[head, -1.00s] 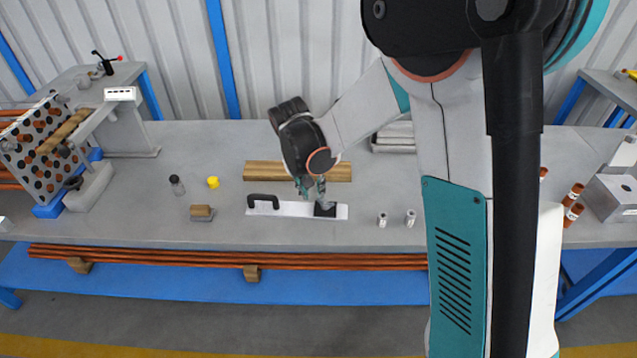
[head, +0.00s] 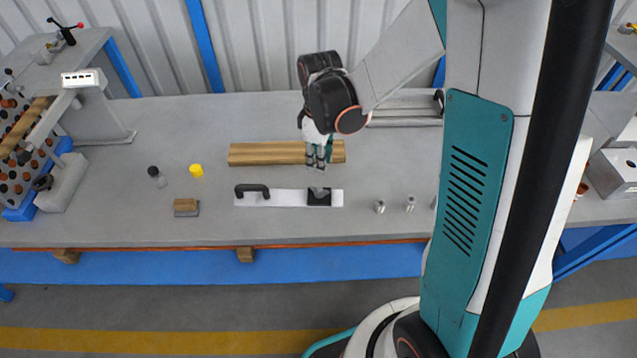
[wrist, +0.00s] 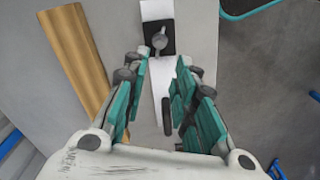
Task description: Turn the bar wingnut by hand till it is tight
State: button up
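The bar wingnut (wrist: 159,41) is a small grey metal piece on a black block (wrist: 143,37). The block sits near the right end of a white plate (head: 283,198) on the bench. In the head view the wingnut (head: 319,191) is small and its bar's angle is hard to tell. My gripper (head: 318,165) points down, above and apart from the wingnut. In the wrist view my gripper (wrist: 163,62) has its teal fingers spread with nothing held between them, and the wingnut shows just beyond the fingertips.
A black handle (head: 252,188) stands on the plate's left end. A wooden bar (head: 265,153) lies behind the plate. Two small metal cylinders (head: 409,203) stand to the right. A yellow cap (head: 196,170), a dark-capped bottle (head: 156,176) and a wooden-topped block (head: 186,206) stand to the left.

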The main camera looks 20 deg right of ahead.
aim_at(320, 189)
notch_tip(320, 189, down, 12)
jog(key=b, duration=0.3)
jog(key=shift+r+b, duration=0.2)
jog(key=shift+b, duration=0.2)
grip_shut()
